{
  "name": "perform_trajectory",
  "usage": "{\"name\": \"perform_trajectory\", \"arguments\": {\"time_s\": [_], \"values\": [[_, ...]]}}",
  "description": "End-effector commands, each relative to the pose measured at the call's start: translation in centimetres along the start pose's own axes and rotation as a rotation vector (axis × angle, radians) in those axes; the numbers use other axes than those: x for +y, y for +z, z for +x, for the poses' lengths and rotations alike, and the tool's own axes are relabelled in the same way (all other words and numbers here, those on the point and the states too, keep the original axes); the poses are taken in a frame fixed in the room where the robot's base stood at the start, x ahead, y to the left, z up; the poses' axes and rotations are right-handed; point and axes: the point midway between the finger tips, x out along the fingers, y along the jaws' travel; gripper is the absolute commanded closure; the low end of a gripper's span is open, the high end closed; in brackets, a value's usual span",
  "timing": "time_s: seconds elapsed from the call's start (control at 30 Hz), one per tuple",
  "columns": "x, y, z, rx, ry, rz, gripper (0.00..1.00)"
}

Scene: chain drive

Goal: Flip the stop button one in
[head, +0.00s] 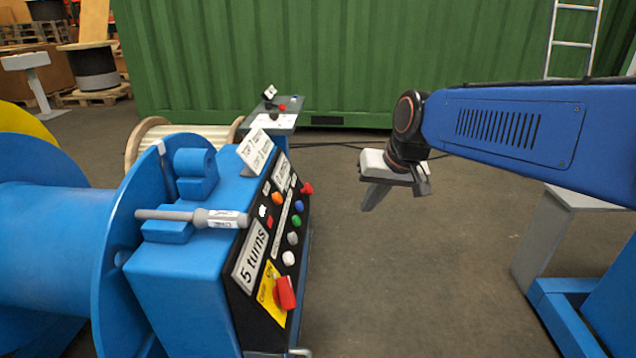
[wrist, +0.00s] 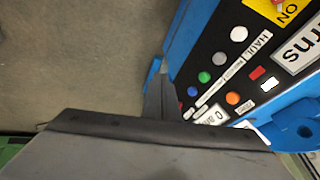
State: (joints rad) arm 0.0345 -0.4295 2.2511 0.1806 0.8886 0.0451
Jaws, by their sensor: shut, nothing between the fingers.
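The blue console carries a black control panel (head: 262,240) on its sloped face. A red knob (head: 307,188) sticks out at the panel's far end. A larger red handle (head: 286,292) stands on a yellow plate at the near end. I cannot read which one is stop button one. My gripper (head: 371,204) is shut and empty, in the air to the right of the panel, apart from it.
Green (head: 297,221), blue, grey and white buttons line the panel. A grey lever (head: 190,216) crosses the console beside a large blue drum (head: 60,235). A small grey stand (head: 270,121) is behind. Bare floor lies right of the console. A green container closes the back.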

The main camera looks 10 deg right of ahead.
Motion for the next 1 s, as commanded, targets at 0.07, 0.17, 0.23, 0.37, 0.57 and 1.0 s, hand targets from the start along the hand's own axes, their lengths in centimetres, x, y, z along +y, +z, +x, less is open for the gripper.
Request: {"name": "perform_trajectory", "arguments": {"time_s": [0.07,0.17,0.23,0.37,0.57,1.0], "values": [[-0.6,-3.3,0.9,0.0,-0.018,0.033,1.0],[-1.3,-7.0,2.1,0.003,-0.042,0.076,1.0],[-1.8,-9.6,3.0,0.008,-0.058,0.105,1.0],[-2.3,-13.5,4.6,0.013,-0.082,0.15,1.0],[-2.6,-16.9,6.2,0.02,-0.103,0.191,1.0],[-2.7,-17.6,6.6,0.021,-0.108,0.2,1.0]]}}
